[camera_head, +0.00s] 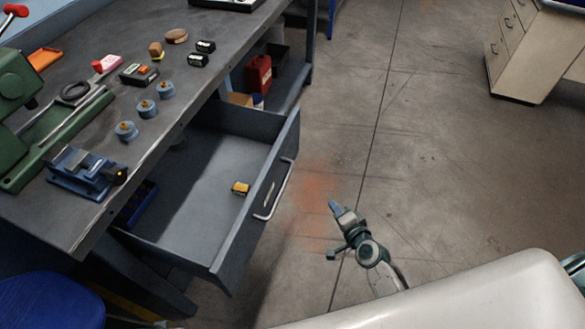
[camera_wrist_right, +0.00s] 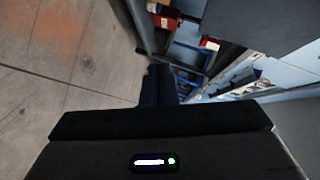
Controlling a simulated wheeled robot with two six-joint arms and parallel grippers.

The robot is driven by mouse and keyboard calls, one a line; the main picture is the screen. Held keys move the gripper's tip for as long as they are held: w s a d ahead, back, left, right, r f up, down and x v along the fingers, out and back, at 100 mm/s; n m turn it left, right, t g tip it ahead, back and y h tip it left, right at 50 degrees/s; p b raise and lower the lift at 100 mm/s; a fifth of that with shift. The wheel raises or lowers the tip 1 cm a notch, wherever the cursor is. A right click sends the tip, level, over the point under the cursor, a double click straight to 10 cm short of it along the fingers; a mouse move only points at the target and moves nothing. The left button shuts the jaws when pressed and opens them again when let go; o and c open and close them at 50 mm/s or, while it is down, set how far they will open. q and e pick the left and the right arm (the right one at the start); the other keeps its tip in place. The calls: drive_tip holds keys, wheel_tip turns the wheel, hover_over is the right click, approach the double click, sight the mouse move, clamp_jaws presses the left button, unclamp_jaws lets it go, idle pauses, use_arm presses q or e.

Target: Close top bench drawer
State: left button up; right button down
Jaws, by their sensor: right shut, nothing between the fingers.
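The top bench drawer (camera_head: 190,205) is pulled far out from under the grey workbench (camera_head: 225,60) in the head view. Its front panel (camera_head: 245,235) faces right and carries a pale bar handle (camera_head: 274,190). My left gripper is not in view.
Blue-grey weights (camera_head: 146,108), a green machine (camera_head: 20,85) and a blue vise (camera_head: 85,172) stand on the bench. A red can (camera_head: 258,74) is on the lower shelf. A blue stool (camera_head: 50,300) is at lower left. Floor right of the drawer is open.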

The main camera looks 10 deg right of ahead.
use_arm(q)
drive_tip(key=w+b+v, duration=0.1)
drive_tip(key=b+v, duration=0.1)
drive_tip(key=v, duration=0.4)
use_arm(e)
wheel_tip(320, 180, up, 12)
drive_tip(key=w+a+m+t+y, duration=0.2)
drive_tip(key=a+m+t, duration=0.1)
drive_tip(key=p, duration=0.2)
approach(292, 143)
drive_tip(key=w+d, duration=0.2)
drive_tip(key=w, duration=0.1)
drive_tip(key=w+a, duration=0.2)
drive_tip(key=shift+w+a+f, duration=0.25)
drive_tip(key=shift+a+f, duration=0.05)
drive_tip(key=shift+f, duration=0.1)
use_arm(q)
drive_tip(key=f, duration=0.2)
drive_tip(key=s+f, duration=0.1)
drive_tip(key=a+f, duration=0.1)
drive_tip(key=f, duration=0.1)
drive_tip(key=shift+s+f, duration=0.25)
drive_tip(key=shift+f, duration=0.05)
use_arm(e)
drive_tip(key=shift+w+a, duration=0.2)
drive_tip(key=shift+a, duration=0.15)
